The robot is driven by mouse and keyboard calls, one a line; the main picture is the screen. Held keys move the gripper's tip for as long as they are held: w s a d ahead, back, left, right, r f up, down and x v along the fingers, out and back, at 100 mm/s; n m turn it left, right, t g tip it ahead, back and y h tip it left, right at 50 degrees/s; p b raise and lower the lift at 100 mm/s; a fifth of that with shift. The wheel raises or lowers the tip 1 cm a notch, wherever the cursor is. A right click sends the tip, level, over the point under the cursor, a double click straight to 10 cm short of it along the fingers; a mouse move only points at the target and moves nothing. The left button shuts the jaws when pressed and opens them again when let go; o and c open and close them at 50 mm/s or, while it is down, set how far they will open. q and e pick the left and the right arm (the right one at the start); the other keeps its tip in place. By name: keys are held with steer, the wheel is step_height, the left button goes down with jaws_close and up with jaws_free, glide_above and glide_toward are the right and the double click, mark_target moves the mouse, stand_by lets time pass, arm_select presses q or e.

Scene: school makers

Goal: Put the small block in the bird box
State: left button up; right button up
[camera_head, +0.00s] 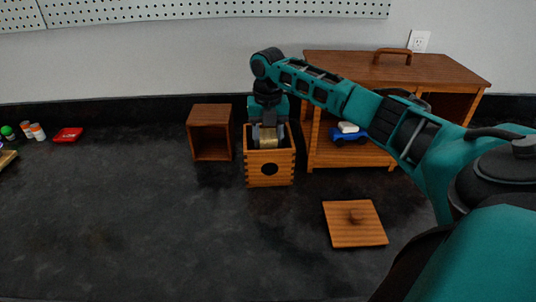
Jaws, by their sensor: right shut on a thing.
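The bird box (270,176) is a light wooden box with a round dark hole in its front and finger-jointed edges. It stands upright on the dark counter with its top open. My right gripper (268,138) points down at the open top of the box. It is shut on the small block (269,144), a pale tan piece between the fingers at the level of the rim. How far the block is inside the box is hard to tell. My left gripper is not in view.
A square wooden lid with a knob (355,225) lies on the counter front right. An open brown box (210,133) stands left of the bird box. A wooden shelf (430,72) holding a blue toy car (349,134) stands right. The left counter is mostly clear.

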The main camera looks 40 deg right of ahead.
step_height(320, 180, down, 5)
steer(key=shift+f+b, duration=0.15)
steer(key=shift+b, duration=0.15)
steer(key=shift+f, duration=0.1)
steer(key=shift+f, duration=0.15)
steer(key=o, duration=1)
steer(key=shift+o, duration=0.2)
